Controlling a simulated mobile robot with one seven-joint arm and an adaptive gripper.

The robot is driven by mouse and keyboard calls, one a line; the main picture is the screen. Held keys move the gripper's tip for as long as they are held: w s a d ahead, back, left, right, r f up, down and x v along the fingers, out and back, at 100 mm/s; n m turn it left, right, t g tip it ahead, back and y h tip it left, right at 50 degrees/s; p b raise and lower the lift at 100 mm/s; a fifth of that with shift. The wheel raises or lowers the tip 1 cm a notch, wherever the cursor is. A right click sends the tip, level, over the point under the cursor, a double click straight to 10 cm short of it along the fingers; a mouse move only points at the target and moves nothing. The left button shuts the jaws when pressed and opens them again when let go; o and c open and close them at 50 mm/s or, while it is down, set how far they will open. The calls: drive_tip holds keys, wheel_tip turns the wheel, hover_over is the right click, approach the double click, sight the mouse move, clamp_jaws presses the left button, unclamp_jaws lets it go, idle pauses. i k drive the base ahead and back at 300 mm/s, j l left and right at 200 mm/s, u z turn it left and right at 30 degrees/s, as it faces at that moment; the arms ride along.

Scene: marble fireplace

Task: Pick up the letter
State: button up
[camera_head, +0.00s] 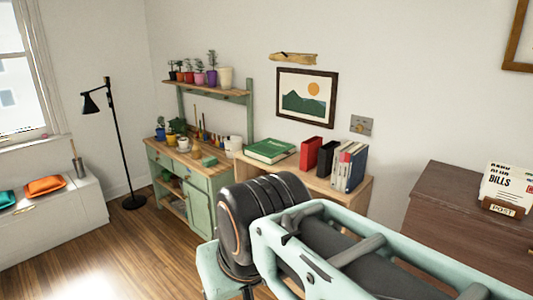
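Letters (507,184) stand upright in a small wooden holder (502,208) marked "POST", at the right of the head view. The front paper shows the word "BILLS". The holder rests on top of a dark brown wooden cabinet (440,190). I cannot tell how many letters are in the holder. My arm crosses the lower middle and right of the view, in front of the cabinet's lower part. My gripper is not in view.
A low wooden shelf (283,178) with books stands left of the cabinet, and a green potting bench (222,183) with plants is further left. A black floor lamp (121,140) and white bench (75,225) are at far left. Wooden floor (130,255) is clear at lower left.

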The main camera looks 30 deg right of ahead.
sight(518, 192)
drive_tip(key=i+j+z, duration=0.2)
drive_tip(key=i, duration=0.3)
drive_tip(key=i+j+z, duration=0.1)
drive_tip(key=i+z, duration=0.15)
drive_tip(key=i, duration=0.25)
drive_tip(key=i+z, duration=0.2)
drive_tip(key=z, duration=0.15)
drive_tip(key=i+z, duration=0.2)
drive_tip(key=z, duration=0.15)
drive_tip(key=i+z, duration=0.35)
drive_tip(key=i+l+z, duration=0.1)
drive_tip(key=z, duration=0.3)
drive_tip(key=i+z, duration=0.2)
drive_tip(key=z, duration=0.15)
drive_tip(key=i+z, duration=0.15)
drive_tip(key=z, duration=0.25)
drive_tip(key=i+l+z, duration=0.1)
drive_tip(key=z, duration=0.25)
drive_tip(key=i+l+z, duration=0.1)
drive_tip(key=z, duration=0.2)
drive_tip(key=i+j+z, duration=0.1)
drive_tip(key=i+j, duration=0.25)
drive_tip(key=i, duration=0.1)
